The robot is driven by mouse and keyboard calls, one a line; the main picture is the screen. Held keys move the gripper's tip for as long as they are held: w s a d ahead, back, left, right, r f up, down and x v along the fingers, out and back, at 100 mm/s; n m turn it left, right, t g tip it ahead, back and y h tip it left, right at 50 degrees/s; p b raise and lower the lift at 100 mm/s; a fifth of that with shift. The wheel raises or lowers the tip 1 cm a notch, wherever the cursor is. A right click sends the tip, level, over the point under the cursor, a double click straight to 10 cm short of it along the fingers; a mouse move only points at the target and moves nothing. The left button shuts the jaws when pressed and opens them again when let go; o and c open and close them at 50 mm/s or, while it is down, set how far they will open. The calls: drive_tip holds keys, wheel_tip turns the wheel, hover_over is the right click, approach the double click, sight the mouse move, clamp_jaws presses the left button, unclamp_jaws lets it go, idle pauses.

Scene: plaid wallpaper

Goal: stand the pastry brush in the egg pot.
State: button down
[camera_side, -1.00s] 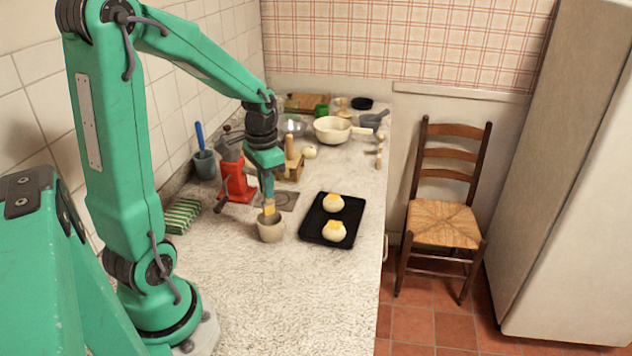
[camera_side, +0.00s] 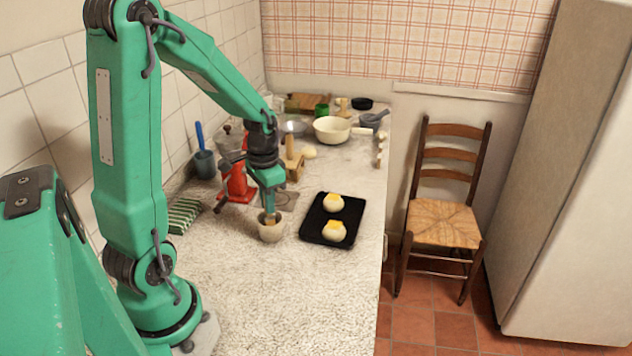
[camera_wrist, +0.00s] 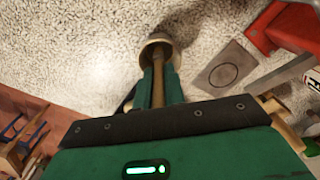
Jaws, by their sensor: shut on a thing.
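The egg pot (camera_side: 271,233) is a small cream cup standing upright on the counter, left of the black tray. In the wrist view its rim (camera_wrist: 156,39) shows beyond my fingertips. My gripper (camera_side: 269,207) is directly above the pot, pointing down, and shut on the pastry brush (camera_side: 270,219). The brush is roughly upright, with its lower end inside the pot. In the wrist view the brown handle (camera_wrist: 159,78) lies between the two green fingers. The bristles are hidden in the pot, and I cannot tell whether they touch its bottom.
The black tray (camera_side: 316,230) with two glazed buns is close on the right. A red grinder (camera_side: 238,184) and a striped cloth (camera_side: 184,215) are on the left. Bowls and a board (camera_side: 307,103) stand at the back. The front counter is clear.

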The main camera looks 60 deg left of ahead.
drive_tip(key=c, duration=1.4)
unclamp_jaws()
drive_tip(key=shift+r, duration=3.9)
drive_tip(key=shift+d, duration=0.1)
drive_tip(key=shift+s+d+r+t, duration=1.05)
drive_tip(key=shift+d+r, duration=0.4)
drive_tip(key=shift+d, duration=1.1)
drive_tip(key=shift+s+d+r+t, duration=0.8)
drive_tip(key=shift+s+d+r, duration=0.5)
drive_tip(key=shift+d, duration=1.25)
drive_tip(key=shift+s+d+r+t, duration=0.95)
drive_tip(key=shift+d+r, duration=0.65)
drive_tip(key=shift+d, duration=0.95)
